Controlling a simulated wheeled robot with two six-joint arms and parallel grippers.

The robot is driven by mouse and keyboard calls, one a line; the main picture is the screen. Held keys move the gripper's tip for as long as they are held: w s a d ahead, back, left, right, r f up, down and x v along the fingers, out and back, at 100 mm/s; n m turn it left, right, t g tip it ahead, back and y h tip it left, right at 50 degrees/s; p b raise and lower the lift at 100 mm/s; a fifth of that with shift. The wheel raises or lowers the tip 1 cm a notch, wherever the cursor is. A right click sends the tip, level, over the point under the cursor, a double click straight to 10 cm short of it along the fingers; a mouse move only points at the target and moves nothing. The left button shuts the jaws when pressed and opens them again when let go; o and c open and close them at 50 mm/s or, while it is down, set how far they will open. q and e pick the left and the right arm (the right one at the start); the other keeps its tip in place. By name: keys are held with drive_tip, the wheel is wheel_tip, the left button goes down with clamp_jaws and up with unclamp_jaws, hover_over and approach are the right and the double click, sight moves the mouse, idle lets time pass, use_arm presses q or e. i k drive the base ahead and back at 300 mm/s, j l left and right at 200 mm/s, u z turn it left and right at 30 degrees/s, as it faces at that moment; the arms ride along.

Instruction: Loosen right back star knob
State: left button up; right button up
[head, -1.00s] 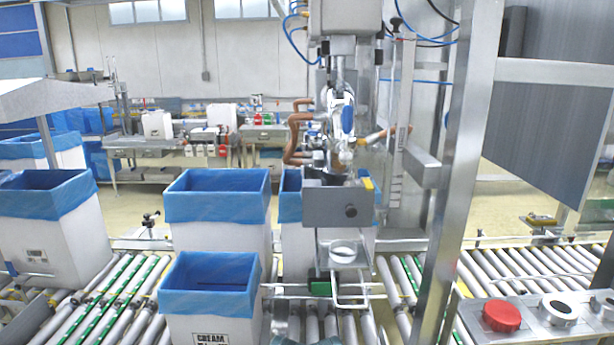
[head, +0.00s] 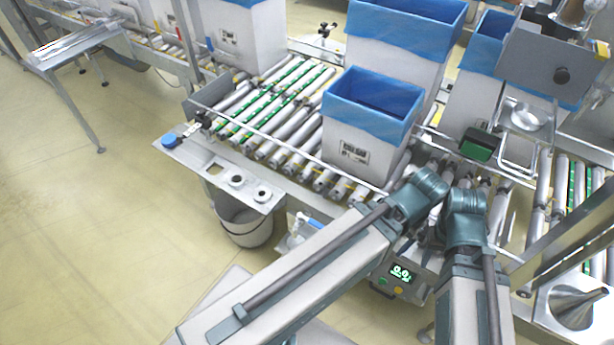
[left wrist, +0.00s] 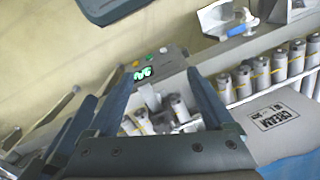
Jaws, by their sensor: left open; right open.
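I cannot make out the right back star knob for certain. A small black knob (head: 326,29) shows on the far rail of the roller conveyor, behind the small box. My right gripper (head: 440,236) is at the conveyor's front edge, mostly hidden by my wrists, apart from both knobs. My left gripper (left wrist: 158,82) shows in the left wrist view with its two fingers spread and nothing between them. In the head view it is hidden beyond my left wrist.
A small blue-lined box (head: 350,150) stands on the rollers left of my wrists, with larger lined boxes behind. A green digital display (head: 400,272) is below the conveyor edge. A steel funnel (head: 575,305) is at lower right.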

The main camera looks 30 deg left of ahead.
sight(201, 113)
drive_tip(key=u, duration=1.9)
drive_tip(key=i+j+z, duration=0.3)
drive_tip(key=i, duration=0.15)
drive_tip(key=i+j+z, duration=0.35)
drive_tip(key=i+l, duration=0.1)
